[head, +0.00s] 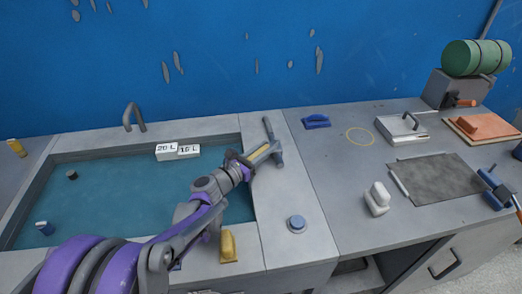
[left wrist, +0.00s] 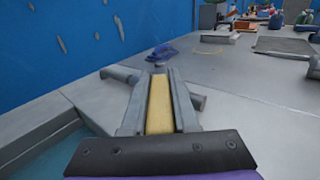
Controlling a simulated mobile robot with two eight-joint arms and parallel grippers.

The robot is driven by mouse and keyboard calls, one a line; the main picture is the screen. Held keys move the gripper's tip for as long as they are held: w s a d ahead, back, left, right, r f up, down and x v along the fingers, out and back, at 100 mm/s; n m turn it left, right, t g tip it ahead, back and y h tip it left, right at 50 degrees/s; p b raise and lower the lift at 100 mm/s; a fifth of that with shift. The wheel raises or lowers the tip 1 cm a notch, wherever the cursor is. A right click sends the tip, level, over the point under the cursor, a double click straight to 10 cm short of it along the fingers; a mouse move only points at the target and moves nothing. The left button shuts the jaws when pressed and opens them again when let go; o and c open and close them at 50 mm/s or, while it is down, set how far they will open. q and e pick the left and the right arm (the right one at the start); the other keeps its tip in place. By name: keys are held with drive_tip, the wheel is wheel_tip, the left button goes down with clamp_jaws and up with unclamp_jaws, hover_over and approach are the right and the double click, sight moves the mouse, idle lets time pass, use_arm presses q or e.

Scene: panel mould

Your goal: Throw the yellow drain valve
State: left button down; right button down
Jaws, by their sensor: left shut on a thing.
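The yellow drain valve lever (head: 261,152) is at the right rim of the water-filled sink (head: 250,200), against a grey valve body (head: 269,128). My left gripper (head: 263,154) reaches over the water and is shut on the lever. In the left wrist view the yellow lever (left wrist: 159,104) lies lengthwise between the two grey fingers of my left gripper (left wrist: 158,100). Grey valve ends (left wrist: 120,74) stick out on both sides. My fingers hide part of the valve. My right gripper is not in view.
White 20 L and 15 L blocks (head: 167,152) are at the sink's back edge, near a grey faucet (head: 134,115). A yellow-handled piece (head: 228,246) and a blue round button (head: 296,224) are in front. A blue float (head: 316,121) lies on the right counter.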

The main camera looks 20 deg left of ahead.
sight(265, 147)
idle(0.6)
use_arm(q)
drive_tip(key=c, duration=0.7)
unclamp_jaws()
wheel_tip(265, 147, up, 10)
drive_tip(key=shift+r+p, duration=0.1)
drive_tip(key=shift+p, duration=1.1)
